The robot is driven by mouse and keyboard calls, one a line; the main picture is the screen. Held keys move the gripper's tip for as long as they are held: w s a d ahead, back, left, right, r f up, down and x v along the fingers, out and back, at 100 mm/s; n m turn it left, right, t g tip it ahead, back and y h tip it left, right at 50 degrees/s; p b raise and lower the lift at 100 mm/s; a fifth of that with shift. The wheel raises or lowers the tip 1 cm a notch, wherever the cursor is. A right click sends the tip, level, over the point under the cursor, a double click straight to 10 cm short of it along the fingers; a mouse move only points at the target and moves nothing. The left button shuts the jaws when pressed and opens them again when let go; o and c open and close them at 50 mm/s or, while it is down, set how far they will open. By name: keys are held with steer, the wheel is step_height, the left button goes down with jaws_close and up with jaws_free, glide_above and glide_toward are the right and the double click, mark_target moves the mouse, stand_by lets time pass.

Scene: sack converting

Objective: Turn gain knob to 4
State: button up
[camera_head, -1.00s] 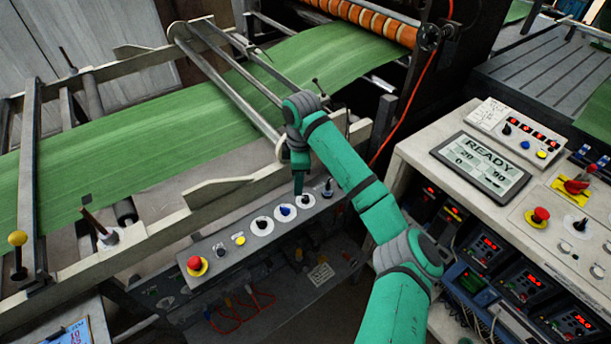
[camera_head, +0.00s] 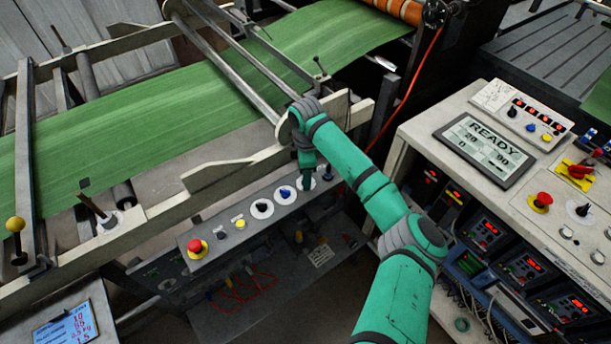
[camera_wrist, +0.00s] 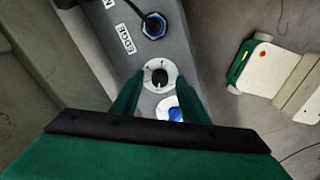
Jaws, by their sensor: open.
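A grey control panel (camera_head: 219,238) holds a row of knobs on white dials. My gripper (camera_wrist: 160,78) is open and points down at the dial right of the blue knob (camera_head: 285,192). In the wrist view a black knob (camera_wrist: 159,76) on a white dial lies between the fingertips, with a finger on either side. I cannot tell whether the fingers touch it. In the head view my gripper mostly hides this dial. No gain label or scale number is readable, so I cannot tell from lettering which knob is gain.
The blue knob (camera_wrist: 175,114) sits close by the fingers, partly hidden. A switch labelled EDGE (camera_wrist: 153,25) stands on the other side. A red stop button (camera_head: 196,247) and yellow button (camera_head: 241,224) are farther left. A frame rail (camera_head: 232,170) runs behind the panel.

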steer(key=shift+f, duration=0.2)
steer(key=shift+c, duration=0.2)
jaws_close()
